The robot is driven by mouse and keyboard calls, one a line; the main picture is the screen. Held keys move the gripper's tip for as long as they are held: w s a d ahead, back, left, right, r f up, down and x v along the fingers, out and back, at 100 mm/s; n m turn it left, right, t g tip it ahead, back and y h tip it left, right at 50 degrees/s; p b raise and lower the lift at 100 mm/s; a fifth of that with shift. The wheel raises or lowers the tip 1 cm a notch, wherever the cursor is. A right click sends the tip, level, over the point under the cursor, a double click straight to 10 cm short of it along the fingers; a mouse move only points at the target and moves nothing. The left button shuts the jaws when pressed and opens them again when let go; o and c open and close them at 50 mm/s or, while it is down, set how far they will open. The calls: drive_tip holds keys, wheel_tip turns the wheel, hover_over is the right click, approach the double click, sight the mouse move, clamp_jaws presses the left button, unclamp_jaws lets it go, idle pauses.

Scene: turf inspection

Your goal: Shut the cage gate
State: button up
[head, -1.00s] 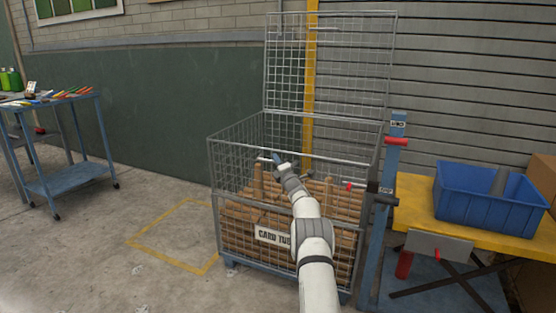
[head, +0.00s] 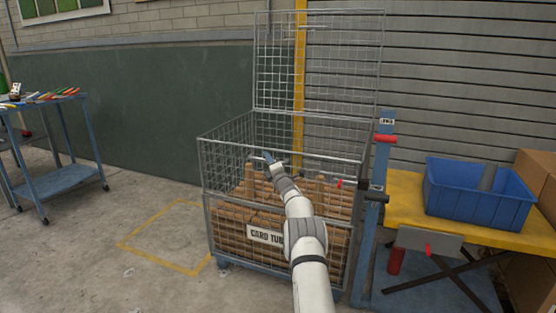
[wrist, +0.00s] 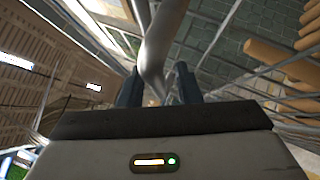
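The wire mesh cage (head: 222,165) stands in the middle of the head view, filled with brown card tubes (head: 320,200). A mesh panel (head: 318,62) stands upright above its back edge, leaving the top open. I cannot tell for sure which panel is the gate. My gripper (head: 268,158) is at the upper front of the cage, near its left half. In the wrist view, my gripper's fingers (wrist: 157,88) are apart, with a grey metal bar (wrist: 153,45) running between them. Whether they touch the bar is unclear.
A blue post (head: 377,195) with red and black handles stands against the cage's right side. Right of it, a yellow table (head: 405,210) holds a blue bin (head: 475,200). A blue cart (head: 62,182) stands at left. Floor with a yellow outline (head: 160,260) is clear left of the cage.

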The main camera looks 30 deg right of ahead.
drive_tip(key=shift+s+d+f, duration=0.1)
drive_tip(key=shift+d, duration=0.05)
drive_tip(key=shift+s+f, duration=0.1)
drive_tip(key=shift+s, duration=0.3)
drive_tip(key=p+v, duration=0.1)
drive_tip(key=v, duration=0.5)
drive_tip(key=shift+s, duration=0.4)
